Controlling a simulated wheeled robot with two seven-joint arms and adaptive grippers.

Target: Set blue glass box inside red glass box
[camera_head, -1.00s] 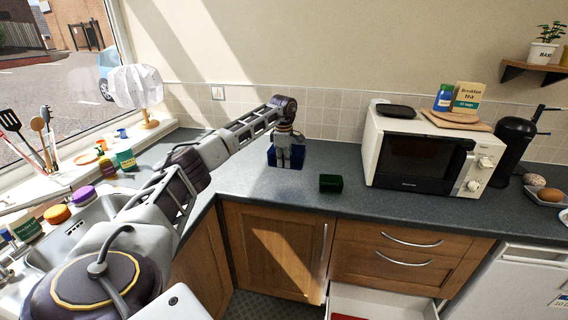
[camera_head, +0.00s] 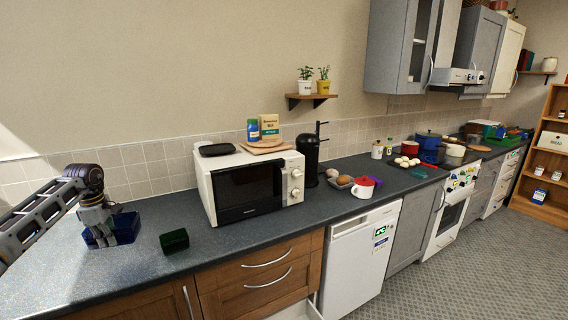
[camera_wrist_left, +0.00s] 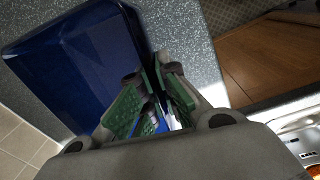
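The blue glass box (camera_head: 127,229) stands on the counter at the left in the head view. My left gripper (camera_head: 101,238) is down at it. In the left wrist view the blue box (camera_wrist_left: 75,65) fills the upper left, and the green-padded fingers (camera_wrist_left: 158,95) are close together at its side wall, one over the box and one outside. They look shut on that wall; the contact is partly hidden. I cannot make out the red glass box in the current views. My right gripper is not in view.
A small dark green box (camera_head: 174,240) stands just right of the blue box. A microwave (camera_head: 250,185) stands behind it to the right.

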